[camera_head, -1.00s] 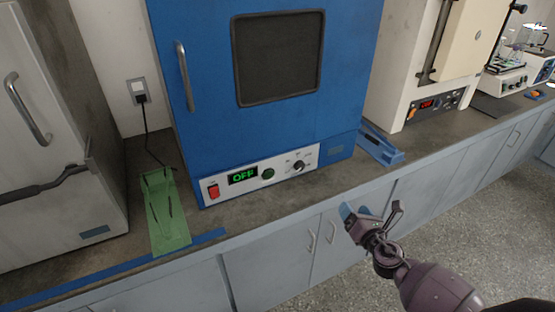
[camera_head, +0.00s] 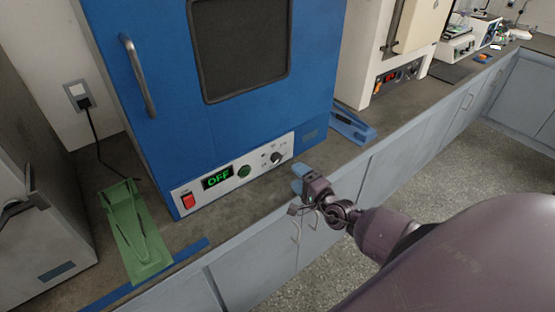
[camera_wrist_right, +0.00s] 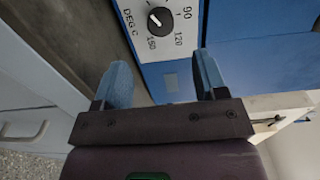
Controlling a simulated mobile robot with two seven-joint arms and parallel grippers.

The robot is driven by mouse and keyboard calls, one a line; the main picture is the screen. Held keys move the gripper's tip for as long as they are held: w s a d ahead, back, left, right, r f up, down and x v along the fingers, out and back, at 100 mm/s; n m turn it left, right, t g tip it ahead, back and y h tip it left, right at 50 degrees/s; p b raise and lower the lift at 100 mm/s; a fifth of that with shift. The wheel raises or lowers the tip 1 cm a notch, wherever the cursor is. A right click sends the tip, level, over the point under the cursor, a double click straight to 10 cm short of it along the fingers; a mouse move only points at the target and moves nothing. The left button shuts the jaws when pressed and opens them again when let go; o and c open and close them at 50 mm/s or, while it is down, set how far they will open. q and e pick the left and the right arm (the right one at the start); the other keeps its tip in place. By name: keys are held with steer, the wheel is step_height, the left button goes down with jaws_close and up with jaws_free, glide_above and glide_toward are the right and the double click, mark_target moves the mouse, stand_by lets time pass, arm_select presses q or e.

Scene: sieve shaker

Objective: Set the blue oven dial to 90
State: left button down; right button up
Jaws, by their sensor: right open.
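The blue oven (camera_head: 225,105) stands on the counter, with a white control panel along its lower front. Its black dial (camera_head: 277,158) is at the panel's right end; the right wrist view shows the dial (camera_wrist_right: 160,20) with marks 90, 120 and 150 and "DEG C". The dial's exact setting is too small to read surely. The display (camera_head: 217,177) reads OFF in green. My right gripper (camera_head: 299,177) is below and slightly right of the dial, apart from it. In the right wrist view its blue fingers (camera_wrist_right: 162,85) are spread with nothing between them. My left gripper is out of view.
A red switch (camera_head: 188,200) and a green round button (camera_head: 244,171) share the panel. A green tray (camera_head: 125,215) lies left of the oven, a blue tray (camera_head: 355,125) right of it. The counter edge and grey cabinets (camera_head: 250,265) are below.

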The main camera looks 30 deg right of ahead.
mark_target(278, 160)
steer(key=w, duration=0.6)
steer(key=w+a, duration=0.1)
steer(key=w, duration=0.2)
steer(key=shift+w+b, duration=0.3)
steer(key=shift+w, duration=0.1)
steer(key=shift+c, duration=0.4)
steer(key=c, duration=0.9)
steer(key=shift+o, duration=0.2)
steer(key=shift+d, duration=0.1)
